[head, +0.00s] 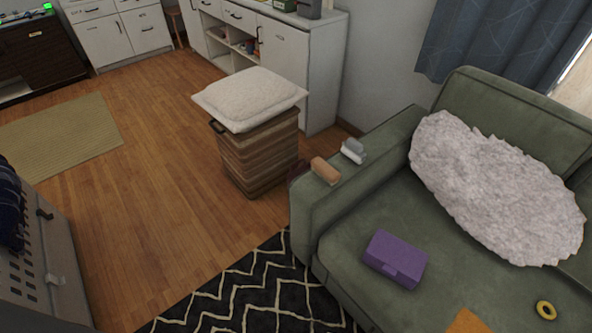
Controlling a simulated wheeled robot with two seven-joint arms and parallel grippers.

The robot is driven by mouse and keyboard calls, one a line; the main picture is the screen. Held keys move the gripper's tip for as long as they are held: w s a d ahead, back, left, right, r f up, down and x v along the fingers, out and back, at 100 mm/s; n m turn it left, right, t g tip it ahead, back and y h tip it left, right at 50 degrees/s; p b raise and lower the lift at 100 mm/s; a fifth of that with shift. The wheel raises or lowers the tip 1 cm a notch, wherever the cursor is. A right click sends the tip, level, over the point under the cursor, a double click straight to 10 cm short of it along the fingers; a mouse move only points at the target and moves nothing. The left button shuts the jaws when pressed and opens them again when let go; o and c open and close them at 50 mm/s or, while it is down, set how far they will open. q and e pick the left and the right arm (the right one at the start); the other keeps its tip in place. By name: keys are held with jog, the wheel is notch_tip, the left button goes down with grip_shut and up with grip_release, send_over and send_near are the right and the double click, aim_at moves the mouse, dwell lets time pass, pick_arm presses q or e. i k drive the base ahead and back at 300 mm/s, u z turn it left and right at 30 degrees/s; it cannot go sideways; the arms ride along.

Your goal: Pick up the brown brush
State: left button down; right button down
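A small brown block-shaped object with a pale underside, which looks like the brown brush (325,169), lies on top of the left armrest of the green sofa (340,205), near its front end. A similar grey and white object (353,149) lies just behind it on the same armrest, with a small gap between them. Neither of my grippers shows in the head view.
A striped hamper (258,160) with a pale cushion (250,97) on top stands left of the armrest. A purple case (395,258) and a yellow ring (546,310) lie on the sofa seat. A grey perforated crate (45,265) stands at the left. Wooden floor between is clear.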

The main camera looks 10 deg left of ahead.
aim_at(329, 175)
jog(key=u, duration=1.5)
jog(key=i, duration=0.9)
jog(key=z, duration=2.8)
